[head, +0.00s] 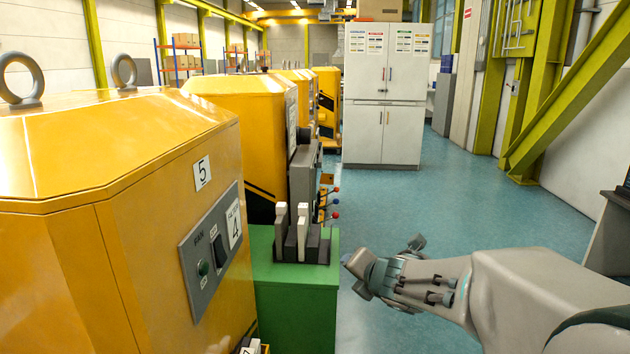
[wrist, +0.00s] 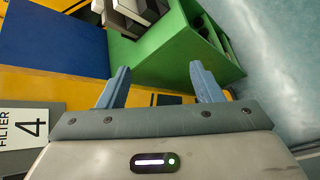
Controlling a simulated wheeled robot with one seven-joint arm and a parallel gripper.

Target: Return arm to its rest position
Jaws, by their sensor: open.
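My gripper (wrist: 159,70) is open in the wrist view, its two blue-grey fingers apart with nothing between them. The fingers point toward a green cabinet (wrist: 160,42), which looks apart from them. In the head view my arm reaches in from the right edge, and its end is over the blue floor to the right of the green cabinet (head: 296,308). A mechanism with upright light handles (head: 281,222) stands on top of that cabinet. Its dark and white parts show at the top of the wrist view (wrist: 140,10). My fingertips are not clear in the head view.
A yellow machine (head: 90,230) marked 5, with a grey fan switch panel (head: 212,252), stands close on the left; more yellow machines (head: 250,105) line up behind. White cabinets (head: 385,90) stand at the back. Green steel beams (head: 570,90) are on the right. Blue floor (head: 440,205) is clear mid-scene.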

